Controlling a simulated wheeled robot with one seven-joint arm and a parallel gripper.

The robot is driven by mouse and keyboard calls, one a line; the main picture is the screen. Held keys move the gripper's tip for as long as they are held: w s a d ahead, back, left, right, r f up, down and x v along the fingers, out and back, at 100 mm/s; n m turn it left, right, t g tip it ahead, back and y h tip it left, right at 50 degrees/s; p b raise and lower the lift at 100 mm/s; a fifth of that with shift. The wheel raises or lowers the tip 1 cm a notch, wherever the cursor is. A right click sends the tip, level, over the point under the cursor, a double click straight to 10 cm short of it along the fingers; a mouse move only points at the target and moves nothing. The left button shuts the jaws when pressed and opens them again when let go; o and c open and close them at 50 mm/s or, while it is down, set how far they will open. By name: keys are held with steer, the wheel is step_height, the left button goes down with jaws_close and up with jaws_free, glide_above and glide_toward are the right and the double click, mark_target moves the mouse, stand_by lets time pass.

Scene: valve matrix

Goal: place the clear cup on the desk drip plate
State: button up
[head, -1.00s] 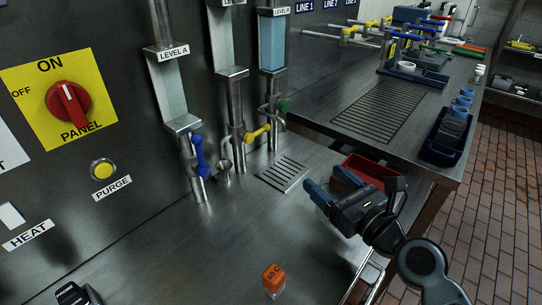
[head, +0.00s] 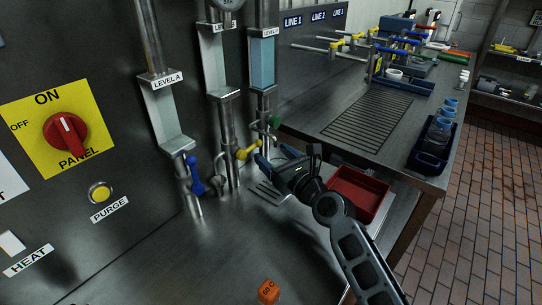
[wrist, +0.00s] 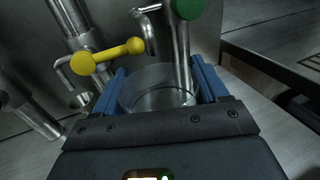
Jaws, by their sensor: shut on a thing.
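My gripper (head: 276,159) is shut on the clear cup (wrist: 160,98), which sits between the blue fingers in the wrist view. The cup is see-through and hard to make out in the head view. The small slotted drip plate (head: 266,193) lies on the near desk, partly hidden behind my gripper. My gripper is above it, close to the spouts. In the wrist view the cup is in front of the bent metal spout and vertical pipe; I cannot tell its height over the plate.
The yellow-handled valve (head: 248,150) and green-handled valve (head: 275,122) are close to my gripper. A blue-handled valve (head: 196,178) is left. A red tray (head: 358,194) lies right. A larger slotted plate (head: 368,120) is on the far counter. An orange cube (head: 268,291) sits in front.

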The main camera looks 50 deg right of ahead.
steer(key=shift+w+d+f+b, duration=0.15)
steer(key=shift+w+f, duration=0.15)
steer(key=shift+w, duration=0.2)
steer(key=shift+w+d+f+b, duration=0.15)
steer(key=shift+w+f, duration=0.15)
steer(key=shift+w, duration=0.2)
steer(key=shift+f, duration=0.15)
steer(key=shift+f, duration=0.1)
steer(key=shift+f, duration=0.1)
steer(key=o, duration=1)
